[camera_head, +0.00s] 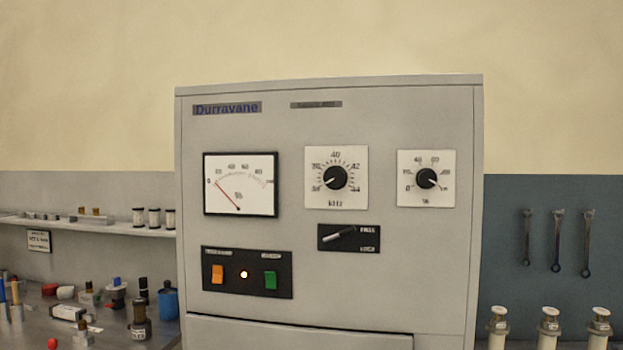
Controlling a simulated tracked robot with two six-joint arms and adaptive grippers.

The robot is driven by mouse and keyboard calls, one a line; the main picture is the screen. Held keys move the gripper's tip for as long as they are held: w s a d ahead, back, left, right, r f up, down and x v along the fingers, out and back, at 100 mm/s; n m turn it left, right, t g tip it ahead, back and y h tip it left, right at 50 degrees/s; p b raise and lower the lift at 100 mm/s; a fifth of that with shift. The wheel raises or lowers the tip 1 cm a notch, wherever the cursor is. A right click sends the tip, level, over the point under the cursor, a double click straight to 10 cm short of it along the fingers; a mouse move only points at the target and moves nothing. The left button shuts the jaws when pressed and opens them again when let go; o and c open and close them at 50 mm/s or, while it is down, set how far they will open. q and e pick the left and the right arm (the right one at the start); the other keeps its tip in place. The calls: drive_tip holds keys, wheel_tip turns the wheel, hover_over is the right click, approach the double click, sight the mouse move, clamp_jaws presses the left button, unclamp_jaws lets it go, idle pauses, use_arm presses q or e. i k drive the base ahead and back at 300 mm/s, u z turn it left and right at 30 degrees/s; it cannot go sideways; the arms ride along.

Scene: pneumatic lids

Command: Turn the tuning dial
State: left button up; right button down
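A grey cabinet labelled Durravane (400,110) stands upright in the middle of the head view. Its front carries a black knob marked kHz, the likely tuning dial (335,177), on a white square scale plate near the panel's centre. The pointer on this knob aims to the lower left, near the low end of the scale. A second, smaller black knob marked % (427,178) sits to its right on its own white plate. Neither of my grippers shows in the head view.
Below the knobs are a lever switch (348,237), an orange switch (217,274), a lit lamp and a green switch (270,280). A meter (240,184) sits at left, needle low. Bottles and small parts crowd the left bench; wrenches (556,240) hang at right above white-capped cylinders (549,325).

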sight(336, 178)
drive_tip(key=z, duration=0.15)
drive_tip(key=i, duration=0.9)
drive_tip(key=k, duration=1.45)
drive_tip(key=u, duration=0.35)
drive_tip(key=i, duration=0.9)
